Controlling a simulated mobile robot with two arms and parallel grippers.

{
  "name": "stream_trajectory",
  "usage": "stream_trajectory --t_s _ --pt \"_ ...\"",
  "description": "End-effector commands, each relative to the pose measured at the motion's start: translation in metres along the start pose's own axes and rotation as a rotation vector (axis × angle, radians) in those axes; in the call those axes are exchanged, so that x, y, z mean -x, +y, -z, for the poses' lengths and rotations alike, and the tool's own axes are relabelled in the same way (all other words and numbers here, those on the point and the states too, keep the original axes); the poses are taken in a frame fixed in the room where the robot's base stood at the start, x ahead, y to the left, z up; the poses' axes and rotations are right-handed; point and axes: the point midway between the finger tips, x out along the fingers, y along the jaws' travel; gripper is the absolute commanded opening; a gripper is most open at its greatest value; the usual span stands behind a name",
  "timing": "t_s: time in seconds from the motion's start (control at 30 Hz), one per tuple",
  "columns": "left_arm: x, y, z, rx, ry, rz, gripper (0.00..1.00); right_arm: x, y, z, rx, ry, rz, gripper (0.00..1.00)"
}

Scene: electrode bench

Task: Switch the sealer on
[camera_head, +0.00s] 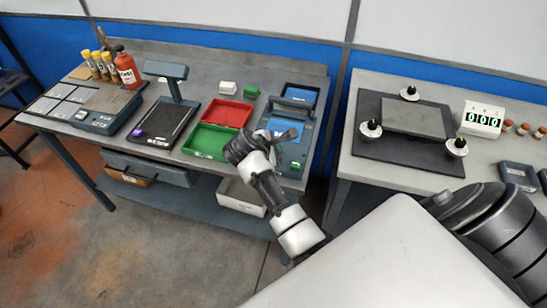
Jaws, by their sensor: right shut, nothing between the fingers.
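The machine that looks like the sealer (303,117) stands at the right end of the left bench. It is grey with blue panels and a dark raised bar across its back part. A small green spot (295,166) shows on its front face; I cannot tell whether it is a switch or a lamp. My right gripper (295,132) is shut and empty, in front of or above the middle of the machine, and hides part of it. I cannot tell whether it touches the machine. My left gripper is not in view.
A red tray (228,112) and a green tray (208,141) lie left of the machine. A right-hand bench (380,170) holds a black plate and a counter box (481,118) reading zeros.

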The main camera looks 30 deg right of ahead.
Motion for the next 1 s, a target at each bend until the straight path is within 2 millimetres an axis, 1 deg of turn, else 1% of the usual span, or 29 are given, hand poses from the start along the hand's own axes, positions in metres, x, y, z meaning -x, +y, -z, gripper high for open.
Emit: stream_trajectory --t_s 0.27,0.53,1.0 --pt "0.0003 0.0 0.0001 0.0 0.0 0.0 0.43 -0.0001 -0.0001 0.0001 0.0 0.0 0.0 0.0" --pt "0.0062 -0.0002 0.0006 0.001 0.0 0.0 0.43 -0.0049 -0.0038 0.0036 0.002 0.0 0.001 0.0" --pt "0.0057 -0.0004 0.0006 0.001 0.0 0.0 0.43 -0.0068 -0.0051 0.0049 0.0 0.0 0.0 0.0"
